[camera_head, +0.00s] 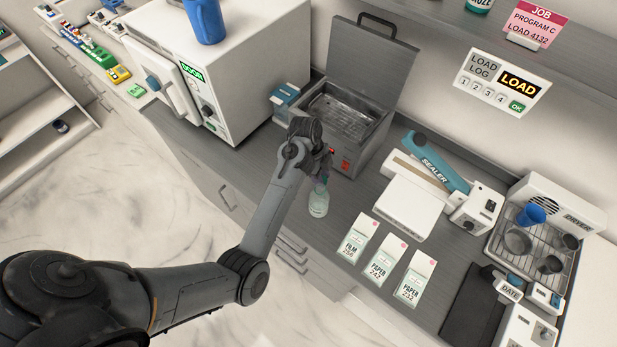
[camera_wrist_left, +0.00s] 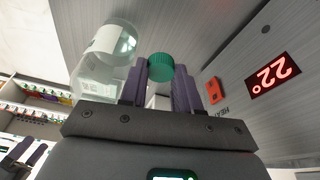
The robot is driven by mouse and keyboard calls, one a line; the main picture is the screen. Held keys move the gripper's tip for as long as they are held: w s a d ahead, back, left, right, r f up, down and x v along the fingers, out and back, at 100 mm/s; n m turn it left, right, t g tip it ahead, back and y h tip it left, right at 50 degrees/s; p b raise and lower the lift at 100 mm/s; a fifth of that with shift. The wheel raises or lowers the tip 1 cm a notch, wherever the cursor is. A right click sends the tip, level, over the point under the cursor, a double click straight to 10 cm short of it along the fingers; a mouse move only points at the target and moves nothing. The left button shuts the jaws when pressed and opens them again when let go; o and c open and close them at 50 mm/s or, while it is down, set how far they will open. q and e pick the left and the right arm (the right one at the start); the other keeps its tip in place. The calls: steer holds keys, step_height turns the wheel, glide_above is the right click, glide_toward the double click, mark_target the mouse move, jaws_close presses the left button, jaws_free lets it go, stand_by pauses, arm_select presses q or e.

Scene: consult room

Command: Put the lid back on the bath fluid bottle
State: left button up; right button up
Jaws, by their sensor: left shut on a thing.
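The clear bath fluid bottle (camera_head: 318,203) stands on the counter in front of the open bath. It also shows at the upper left of the left wrist view (camera_wrist_left: 112,45). My left gripper (camera_head: 323,178) is just above and behind the bottle in the head view. Its purple fingers (camera_wrist_left: 160,85) are shut on the green lid (camera_wrist_left: 160,68). In the left wrist view the lid appears beside the bottle, apart from it. The bottle's neck is hard to make out.
The bath (camera_head: 352,150) has its hinged cover raised, close behind the gripper. Its red display (camera_wrist_left: 273,82) shows 22°. A white cabinet (camera_head: 240,85) stands to the left. Pouch packs (camera_head: 383,262), a sealer (camera_head: 415,205) and a dryer rack (camera_head: 535,245) are to the right.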

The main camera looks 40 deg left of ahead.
arm_select(q)
steer(key=w+d+r, duration=0.2)
steer(key=d+r, duration=0.2)
steer(key=d, duration=0.2)
steer(key=shift+w+b, duration=0.15)
steer(key=shift+b, duration=0.15)
arm_select(e)
steer(key=shift+f, duration=0.4)
steer(key=shift+d, duration=0.1)
steer(key=shift+c, duration=0.3)
